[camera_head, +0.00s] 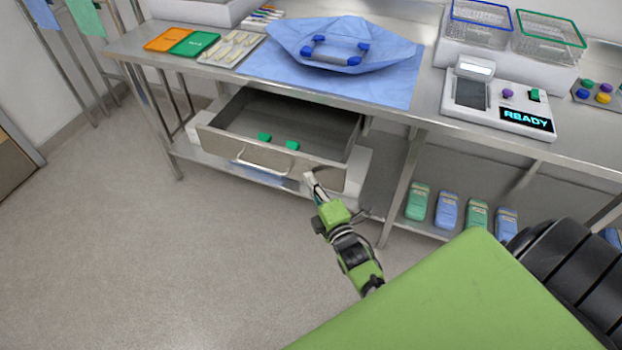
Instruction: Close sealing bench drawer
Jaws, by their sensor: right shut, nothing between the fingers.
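The sealing bench drawer (225,143) is pulled out below the steel bench top and stands open. Two small green items lie inside it near the front. A pale bar handle (264,166) is on its front panel. My right gripper (309,179) is shut and empty, its tips at the right part of the drawer front, to the right of the handle. I cannot tell whether the tips touch the panel. My left gripper is out of view.
The steel bench (225,78) bears a blue wrapped bundle (345,45), orange and green cards and a device reading READY (500,100). A bench leg (402,185) stands right of the drawer. Several green and blue packs sit on the lower shelf. The floor (150,260) in front is clear.

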